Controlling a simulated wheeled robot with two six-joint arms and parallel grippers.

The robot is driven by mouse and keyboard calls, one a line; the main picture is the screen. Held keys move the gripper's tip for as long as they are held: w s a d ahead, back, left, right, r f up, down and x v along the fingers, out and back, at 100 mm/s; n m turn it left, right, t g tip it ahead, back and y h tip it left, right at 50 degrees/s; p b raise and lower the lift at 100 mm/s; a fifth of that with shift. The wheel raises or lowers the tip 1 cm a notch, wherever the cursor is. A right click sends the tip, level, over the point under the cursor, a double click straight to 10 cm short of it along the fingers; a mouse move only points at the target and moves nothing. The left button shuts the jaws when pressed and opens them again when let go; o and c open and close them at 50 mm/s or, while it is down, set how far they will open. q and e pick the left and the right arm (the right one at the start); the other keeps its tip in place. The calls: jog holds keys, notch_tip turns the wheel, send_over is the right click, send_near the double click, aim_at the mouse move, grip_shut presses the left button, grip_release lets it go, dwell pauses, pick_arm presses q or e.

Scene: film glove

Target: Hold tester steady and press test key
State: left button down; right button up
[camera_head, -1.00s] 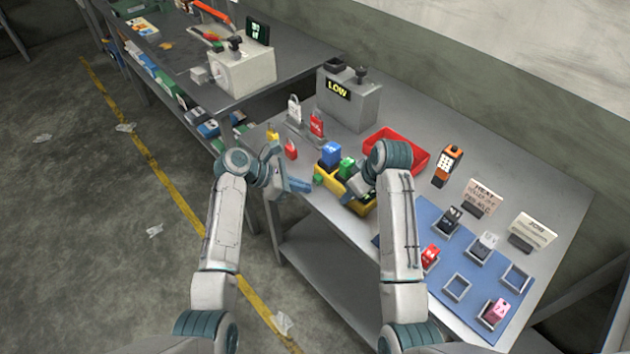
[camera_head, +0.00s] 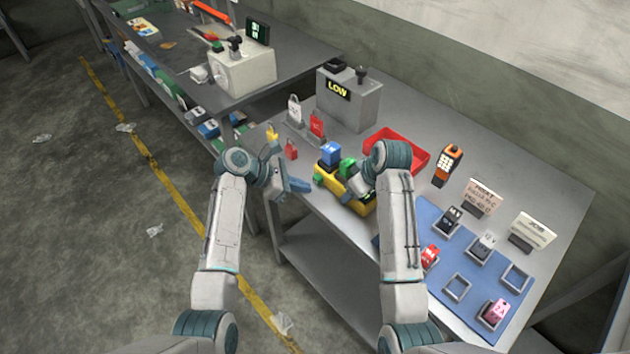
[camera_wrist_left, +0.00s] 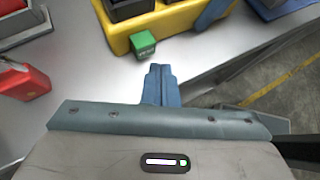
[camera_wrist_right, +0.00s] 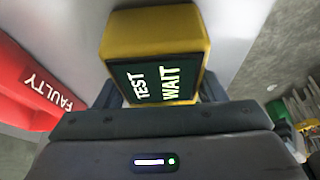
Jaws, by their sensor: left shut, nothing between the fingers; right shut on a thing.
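The green key (camera_wrist_left: 144,43) sticks out of the tester's side and also shows in the head view (camera_head: 318,180). My left gripper (camera_wrist_left: 161,72) is shut and empty, its blue fingertips close to the key, with a small gap visible.
A red FAULTY bin (camera_head: 408,152) stands behind the tester. A grey box reading LOW (camera_head: 350,105) is at the back left. A blue mat (camera_head: 440,285) with several holders lies at right.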

pick_arm(q)
jog(key=shift+w+d, duration=0.1)
jog(key=shift+w+d, duration=0.15)
jog(key=shift+d, duration=0.05)
jog(key=shift+w+d, duration=0.35)
jog(key=shift+d, duration=0.05)
dwell(1.0)
jog(key=shift+s+a, duration=0.6)
jog(key=shift+a, duration=0.1)
jog(key=shift+s+a, duration=0.1)
jog(key=s+a, duration=0.3)
jog(key=shift+a, duration=0.3)
dwell(0.6)
